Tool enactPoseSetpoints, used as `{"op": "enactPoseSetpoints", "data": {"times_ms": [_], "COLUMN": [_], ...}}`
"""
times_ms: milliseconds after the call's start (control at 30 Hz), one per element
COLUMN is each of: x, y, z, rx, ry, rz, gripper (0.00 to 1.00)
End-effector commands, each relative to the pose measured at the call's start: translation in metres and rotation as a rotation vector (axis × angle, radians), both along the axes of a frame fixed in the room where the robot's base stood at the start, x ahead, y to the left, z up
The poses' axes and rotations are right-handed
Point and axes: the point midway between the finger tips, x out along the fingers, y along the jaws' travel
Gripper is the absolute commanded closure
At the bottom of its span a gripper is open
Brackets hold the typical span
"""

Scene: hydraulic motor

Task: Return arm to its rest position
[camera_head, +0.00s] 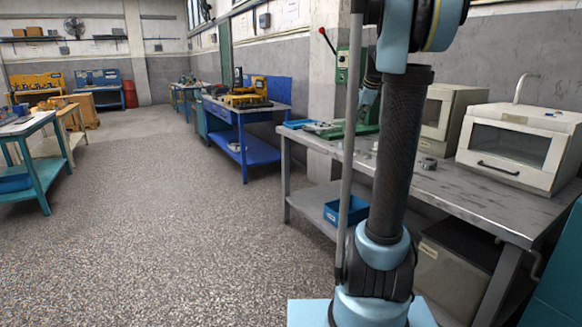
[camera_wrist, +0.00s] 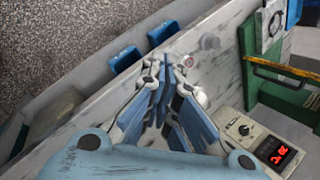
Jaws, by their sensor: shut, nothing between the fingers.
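My gripper (camera_wrist: 166,88) shows in the wrist view with its blue fingers together and nothing between them. It hangs above a grey worktable (camera_wrist: 215,52). In the head view my arm (camera_head: 398,150) rises in the foreground, and its far end (camera_head: 368,97) shows only partly behind it, over the back of the grey worktable (camera_head: 455,195). No object is held.
A green machine (camera_wrist: 278,95) and a control box with a red display (camera_wrist: 262,140) stand close right of my gripper. A white oven-like cabinet (camera_head: 515,145) stands on the worktable. The floor (camera_head: 170,215) to the left is clear.

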Motion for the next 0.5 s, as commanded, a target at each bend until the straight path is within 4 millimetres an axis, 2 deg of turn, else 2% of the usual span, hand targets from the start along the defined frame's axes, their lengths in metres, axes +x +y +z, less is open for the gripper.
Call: {"op": "enactPoseSetpoints", "data": {"times_ms": [33, 267, 500], "x": [-0.019, -0.097, -0.178], "y": [0.008, 0.036, 0.058], "z": [-0.006, -0.035, -0.075], "rx": [-0.03, -0.178, -0.321], "ry": [0.005, 0.027, 0.05], "rz": [0.053, 0.326, 0.615], "gripper": [1.0, 1.0, 1.0]}}
